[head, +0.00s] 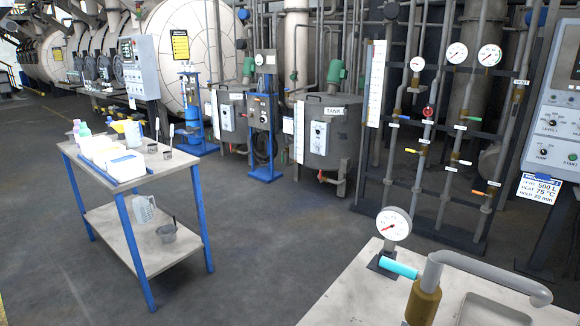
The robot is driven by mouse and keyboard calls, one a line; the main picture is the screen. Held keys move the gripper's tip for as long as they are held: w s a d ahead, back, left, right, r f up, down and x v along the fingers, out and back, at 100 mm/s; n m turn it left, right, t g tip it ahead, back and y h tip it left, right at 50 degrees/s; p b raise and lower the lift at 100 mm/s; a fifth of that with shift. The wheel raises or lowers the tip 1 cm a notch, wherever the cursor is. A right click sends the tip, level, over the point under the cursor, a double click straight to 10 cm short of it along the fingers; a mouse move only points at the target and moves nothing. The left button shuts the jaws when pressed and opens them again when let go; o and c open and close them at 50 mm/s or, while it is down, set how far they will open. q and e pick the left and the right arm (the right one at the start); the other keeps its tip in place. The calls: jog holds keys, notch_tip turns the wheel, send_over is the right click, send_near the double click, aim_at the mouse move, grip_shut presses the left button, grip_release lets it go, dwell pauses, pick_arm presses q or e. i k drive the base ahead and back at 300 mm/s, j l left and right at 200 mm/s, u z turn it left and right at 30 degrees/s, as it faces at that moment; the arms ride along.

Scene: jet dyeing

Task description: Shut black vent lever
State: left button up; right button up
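I cannot make out a black vent lever for certain. Upright grey pipes stand in a dark valve rack (434,180) at the right, with small levers on them. Neither of my grippers is in view.
A bench (340,300) at lower right carries a gauge (393,223), a cyan cylinder (398,266) and a bent grey pipe (480,280). A cart (140,250) with bottles stands left. A tank (325,150) stands behind. Grey floor (285,220) lies open between cart and rack.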

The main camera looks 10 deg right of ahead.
aim_at(516, 107)
jog(key=i+j+u, duration=0.55)
jog(key=i+u, duration=0.2)
jog(key=i+j+u, duration=0.15)
jog(key=i+u, duration=0.2)
jog(key=i+z, duration=0.3)
jog(key=i, duration=0.2)
jog(key=i+j+z, duration=0.2)
jog(key=i+z, duration=0.15)
jog(key=i, duration=0.15)
jog(key=i+l+z, duration=0.2)
jog(key=z, duration=0.25)
jog(key=i+z, duration=1.1)
jog(key=z, duration=0.2)
jog(key=i+z, duration=0.2)
jog(key=i, duration=0.45)
jog(key=i+z, duration=0.2)
jog(key=i, duration=0.45)
jog(key=i+j+z, duration=0.2)
jog(key=i, duration=0.45)
jog(key=i+l+z, duration=0.35)
jog(key=i, duration=0.25)
jog(key=i+z, duration=0.3)
jog(key=i, duration=0.3)
